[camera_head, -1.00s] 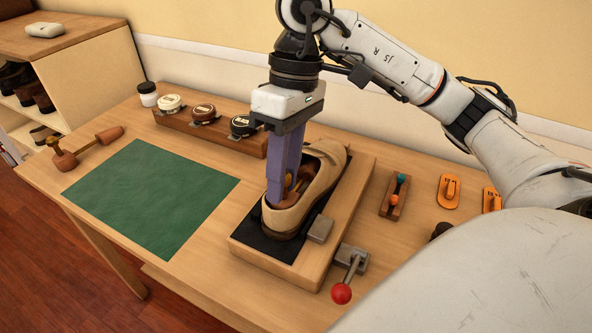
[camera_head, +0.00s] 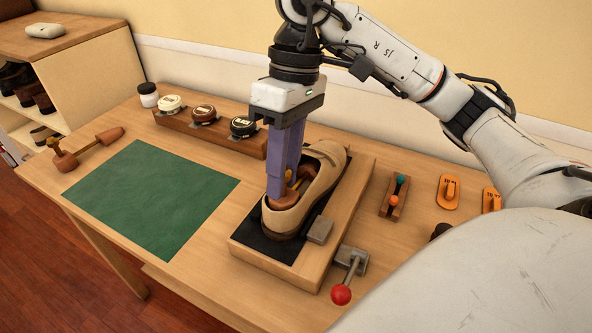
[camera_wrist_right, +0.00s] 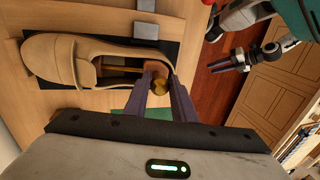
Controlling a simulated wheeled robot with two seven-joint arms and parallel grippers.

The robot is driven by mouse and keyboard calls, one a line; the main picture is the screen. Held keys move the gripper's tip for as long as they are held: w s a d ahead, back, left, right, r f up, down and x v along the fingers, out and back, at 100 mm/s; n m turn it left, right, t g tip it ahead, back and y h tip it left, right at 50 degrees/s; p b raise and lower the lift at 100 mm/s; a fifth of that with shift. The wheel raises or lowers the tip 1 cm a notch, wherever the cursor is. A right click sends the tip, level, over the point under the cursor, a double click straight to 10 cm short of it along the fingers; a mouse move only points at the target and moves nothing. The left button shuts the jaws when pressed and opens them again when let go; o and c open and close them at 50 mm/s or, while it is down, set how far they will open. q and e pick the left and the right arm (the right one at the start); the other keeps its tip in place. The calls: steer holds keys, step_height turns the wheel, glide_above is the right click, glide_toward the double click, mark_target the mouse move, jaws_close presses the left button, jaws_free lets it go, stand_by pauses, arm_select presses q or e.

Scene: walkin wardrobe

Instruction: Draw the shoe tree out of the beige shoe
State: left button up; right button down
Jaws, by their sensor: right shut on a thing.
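The beige shoe (camera_head: 287,220) lies on a black pad on a wooden stand (camera_head: 318,262). It also shows in the wrist view (camera_wrist_right: 58,60). The brown wooden shoe tree (camera_head: 288,199) with a yellow knob sits in the shoe's opening; its front part is hidden inside. In the wrist view the shoe tree's heel block (camera_wrist_right: 156,70) lies between the purple fingers. My right gripper (camera_head: 284,192) points down at the heel and is shut on the shoe tree. A dark gripper, seemingly my left (camera_wrist_right: 232,62), shows away from the shoe; its jaw state is unclear.
A lever with a red ball (camera_head: 341,293) and a grey block (camera_head: 320,229) stand beside the shoe. A polish rack (camera_head: 210,131) is behind. Another shoe tree (camera_head: 92,147) lies at left. The green mat (camera_head: 150,198) is bare. Orange pieces (camera_head: 449,192) lie at right.

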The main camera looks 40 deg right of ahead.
steer(key=shift+w+d+f+b, duration=0.1)
steer(key=shift+w+d+b, duration=0.05)
steer(key=shift+d+b, duration=0.25)
steer(key=shift+r, duration=0.65)
stand_by(1.2)
steer(key=shift+w+d, duration=0.1)
steer(key=shift+d, duration=0.1)
steer(key=shift+d+r+p, duration=0.1)
steer(key=shift+r+p, duration=0.4)
steer(key=shift+r, duration=0.1)
stand_by(1.3)
steer(key=shift+w+d, duration=0.1)
steer(key=shift+d, duration=0.1)
stand_by(0.5)
steer(key=shift+d+r+p, duration=0.1)
steer(key=shift+r+p, duration=0.3)
steer(key=shift+r, duration=0.2)
stand_by(0.6)
steer(key=shift+w+d, duration=0.15)
steer(key=shift+d, duration=0.05)
stand_by(0.6)
steer(key=shift+r, duration=0.4)
stand_by(0.6)
